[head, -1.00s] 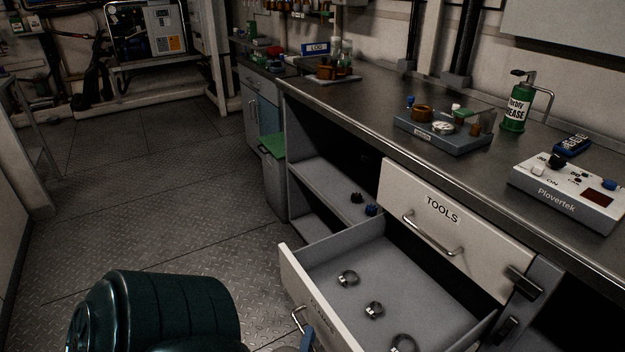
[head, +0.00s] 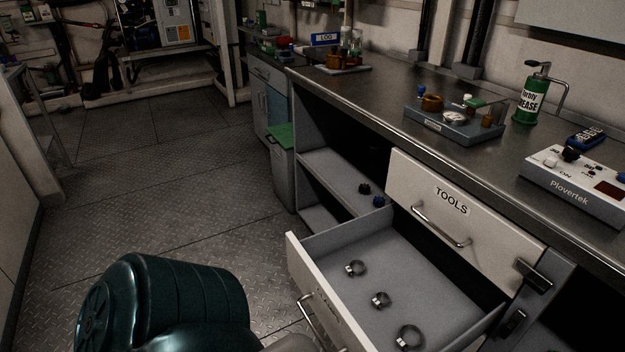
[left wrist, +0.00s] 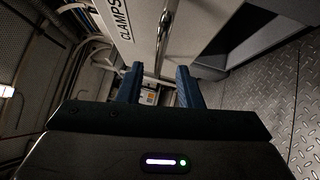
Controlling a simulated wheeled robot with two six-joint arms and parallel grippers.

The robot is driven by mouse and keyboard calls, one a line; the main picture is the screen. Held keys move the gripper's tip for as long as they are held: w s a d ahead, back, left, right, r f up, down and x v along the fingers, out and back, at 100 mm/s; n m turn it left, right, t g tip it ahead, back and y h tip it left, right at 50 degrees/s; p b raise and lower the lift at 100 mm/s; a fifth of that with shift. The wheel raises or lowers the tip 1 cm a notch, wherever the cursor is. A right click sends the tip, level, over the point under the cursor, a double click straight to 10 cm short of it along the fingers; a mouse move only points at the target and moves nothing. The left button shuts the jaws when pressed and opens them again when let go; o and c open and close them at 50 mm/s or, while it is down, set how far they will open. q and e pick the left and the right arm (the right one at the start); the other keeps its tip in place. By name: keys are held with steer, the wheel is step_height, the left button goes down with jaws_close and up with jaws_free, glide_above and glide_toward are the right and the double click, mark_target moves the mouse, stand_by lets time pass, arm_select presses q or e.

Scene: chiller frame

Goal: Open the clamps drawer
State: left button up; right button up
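The clamps drawer (head: 300,262) is pulled well out below the closed TOOLS drawer (head: 470,210). Several metal ring clamps (head: 380,300) lie on its grey floor. Its front carries a bar handle (head: 308,318), partly cut off by the lower picture edge. In the left wrist view the CLAMPS label (left wrist: 122,18) and the handle (left wrist: 165,32) show close ahead. My left gripper (left wrist: 158,72) has its blue fingers apart with nothing held between them, near the handle. Its fingers are not visible in the head view. My right gripper is not in view.
A grey bin with a green lid (head: 283,137) stands left of the open shelves (head: 335,175). The worktop (head: 385,95) holds a gauge tray (head: 440,128), a grease can (head: 530,100) and a Plovertek box (head: 570,190). The metal floor (head: 190,180) to the left is clear.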

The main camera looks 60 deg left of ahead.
arm_select(q)
steer(key=v, duration=0.5)
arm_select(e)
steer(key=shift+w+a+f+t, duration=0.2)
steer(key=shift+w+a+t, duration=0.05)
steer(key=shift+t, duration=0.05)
